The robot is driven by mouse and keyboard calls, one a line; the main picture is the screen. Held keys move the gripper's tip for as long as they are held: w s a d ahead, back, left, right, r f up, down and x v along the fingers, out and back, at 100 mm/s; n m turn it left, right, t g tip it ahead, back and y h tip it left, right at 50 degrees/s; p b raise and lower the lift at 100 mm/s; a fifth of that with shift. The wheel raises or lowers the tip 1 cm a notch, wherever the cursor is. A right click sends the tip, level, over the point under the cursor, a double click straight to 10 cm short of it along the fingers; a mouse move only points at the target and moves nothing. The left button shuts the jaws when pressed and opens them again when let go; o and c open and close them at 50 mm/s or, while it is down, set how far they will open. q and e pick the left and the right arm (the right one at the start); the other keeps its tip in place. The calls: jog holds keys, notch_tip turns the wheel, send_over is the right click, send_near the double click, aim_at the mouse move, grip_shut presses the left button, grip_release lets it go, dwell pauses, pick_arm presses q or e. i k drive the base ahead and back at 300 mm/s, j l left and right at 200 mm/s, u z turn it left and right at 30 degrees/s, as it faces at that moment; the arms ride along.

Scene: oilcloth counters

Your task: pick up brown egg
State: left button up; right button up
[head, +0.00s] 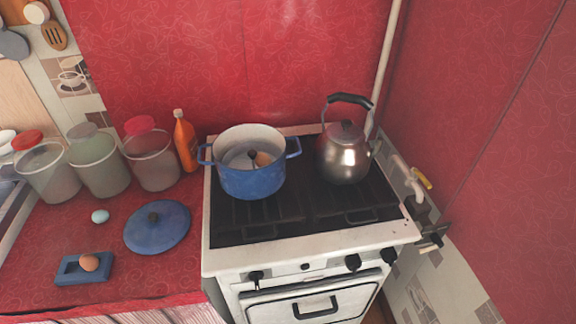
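A brown egg (89,262) rests in a small blue rectangular holder (68,277) on the red counter at the lower left. A blue pot (252,183) stands open on the stove. A second brown, rounded thing (263,159) shows inside the pot beside a small dark piece; I cannot tell for sure whether it is an egg. A pale blue egg-like object (100,216) lies on the counter behind the holder. Neither of my grippers is in the head view.
A blue lid (157,228) lies on the counter between the holder and the stove (310,252). A steel kettle (344,160) stands right of the pot. Several jars and an orange bottle (185,144) line the back. The counter's front strip right of the holder is clear.

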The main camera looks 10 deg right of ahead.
aim_at(89, 262)
jog(key=u, duration=1.35)
